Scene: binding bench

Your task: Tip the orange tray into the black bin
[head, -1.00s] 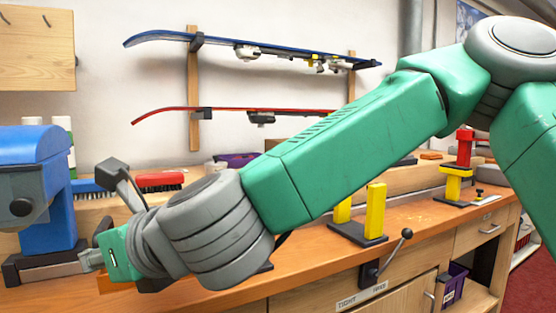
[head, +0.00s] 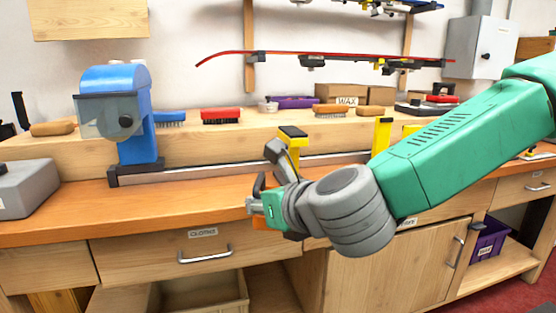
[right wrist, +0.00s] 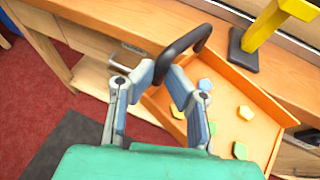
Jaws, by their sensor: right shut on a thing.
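My right gripper (head: 262,203) is in front of the bench, near its front edge. In the right wrist view my right gripper (right wrist: 163,78) is shut on the black handle (right wrist: 185,45) of the orange tray. The orange tray (right wrist: 262,98) extends to the right of the fingers and holds several small blue, yellow and green pieces. In the head view only a sliver of the orange tray (head: 261,223) shows; the gripper and wrist hide the rest. The black bin is not seen in either view. My left gripper is not in view.
The wooden bench (head: 200,208) has drawers and an open shelf below. A blue machine (head: 120,95), yellow supports (head: 293,140) and brushes (head: 221,115) stand on it. A grey box (head: 25,188) is at left. A dark mat (right wrist: 78,145) lies on the red floor.

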